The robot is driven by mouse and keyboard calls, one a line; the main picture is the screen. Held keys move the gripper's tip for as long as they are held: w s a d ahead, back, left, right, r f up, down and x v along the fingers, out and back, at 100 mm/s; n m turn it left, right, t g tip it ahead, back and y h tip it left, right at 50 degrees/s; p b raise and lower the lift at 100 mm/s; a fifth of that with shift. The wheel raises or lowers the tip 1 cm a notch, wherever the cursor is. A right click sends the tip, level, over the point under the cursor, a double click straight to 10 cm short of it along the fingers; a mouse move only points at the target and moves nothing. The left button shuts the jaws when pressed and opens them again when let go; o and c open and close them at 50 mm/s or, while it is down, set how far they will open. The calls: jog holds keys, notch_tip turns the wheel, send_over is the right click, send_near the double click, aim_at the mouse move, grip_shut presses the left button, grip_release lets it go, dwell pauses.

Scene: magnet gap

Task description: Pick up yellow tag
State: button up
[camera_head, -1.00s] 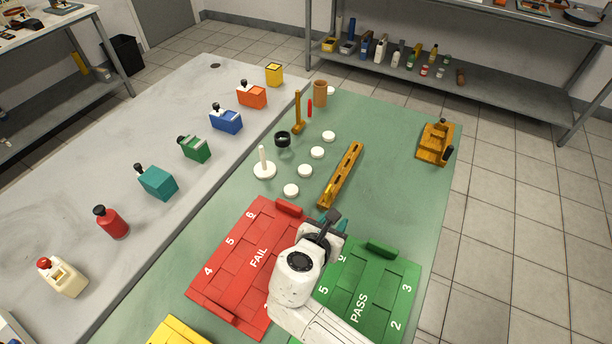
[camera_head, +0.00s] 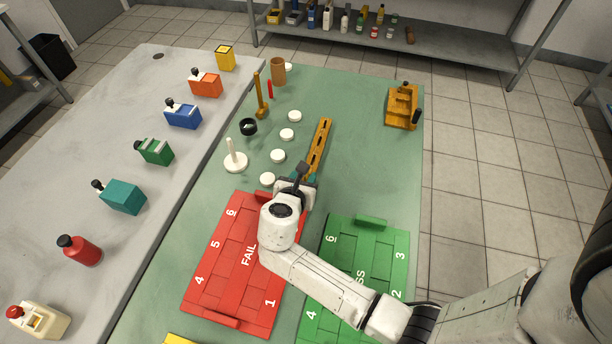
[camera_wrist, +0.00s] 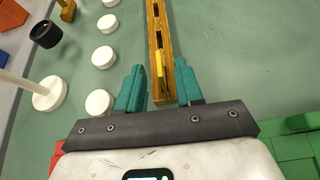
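The yellow tag (camera_wrist: 160,64) stands in the slot of a long wooden rack (camera_head: 321,138), near the rack's close end. In the wrist view the rack (camera_wrist: 163,92) runs between the two teal fingers of my gripper (camera_wrist: 160,88). The fingers are apart, one on each side of the rack's near end, with nothing held. The tag is a little ahead of the fingertips in that view. In the head view my gripper (camera_head: 305,180) is over the rack's near end and hides it, so the tag cannot be made out there.
Left of the rack are several white discs (camera_head: 278,156), a white peg stand (camera_head: 235,161) and a black ring (camera_head: 249,127). A red FAIL board (camera_head: 213,270) and a green PASS board (camera_head: 385,245) lie close by. A wooden holder (camera_head: 402,106) stands at right. Green table is clear between.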

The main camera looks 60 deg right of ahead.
jog(key=x, duration=0.3)
jog(key=shift+d, duration=0.15)
grip_shut()
dwell(0.3)
